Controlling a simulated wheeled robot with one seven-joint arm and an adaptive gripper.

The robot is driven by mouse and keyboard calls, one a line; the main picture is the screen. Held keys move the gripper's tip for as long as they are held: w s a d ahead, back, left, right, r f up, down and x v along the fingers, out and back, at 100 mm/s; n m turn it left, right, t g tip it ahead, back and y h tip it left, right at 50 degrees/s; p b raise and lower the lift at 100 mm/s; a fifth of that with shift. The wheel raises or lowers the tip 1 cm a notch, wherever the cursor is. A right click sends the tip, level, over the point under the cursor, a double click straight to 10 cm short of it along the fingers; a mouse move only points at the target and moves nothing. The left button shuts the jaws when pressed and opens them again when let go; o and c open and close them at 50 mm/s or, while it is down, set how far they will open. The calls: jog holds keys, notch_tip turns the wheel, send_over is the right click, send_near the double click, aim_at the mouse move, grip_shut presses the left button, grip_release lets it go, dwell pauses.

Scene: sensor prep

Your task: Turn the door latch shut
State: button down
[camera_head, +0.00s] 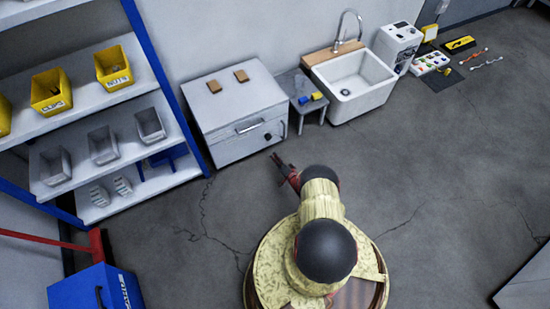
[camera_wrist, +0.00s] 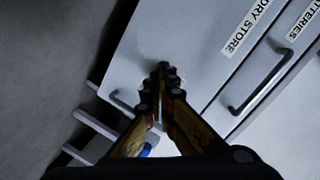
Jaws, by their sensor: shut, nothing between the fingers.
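The grey-white cabinet (camera_head: 235,150) stands against the back wall, with its front facing my arm. Its door looks closed. A bar handle (camera_head: 250,127) sits near the top of the front, and a small dark latch knob (camera_head: 267,136) is to its right. My gripper (camera_head: 277,158) is in front of the cabinet, below the knob in the picture. In the wrist view my gripper (camera_wrist: 161,72) is shut and empty, its tips pointing at the cabinet front (camera_wrist: 190,35). A dark bit at the tips may be the latch; the fingers mostly hide it, so contact and its turn angle are unclear.
In the wrist view a black handle (camera_wrist: 258,82) and label strips lie right of my fingers. A small side table (camera_head: 300,87) and a white sink (camera_head: 350,85) stand right of the cabinet. Shelving (camera_head: 120,80) stands left.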

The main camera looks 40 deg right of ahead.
jog(key=c, duration=2.4)
grip_release()
jog(key=o, duration=1)
jog(key=v, duration=1.2)
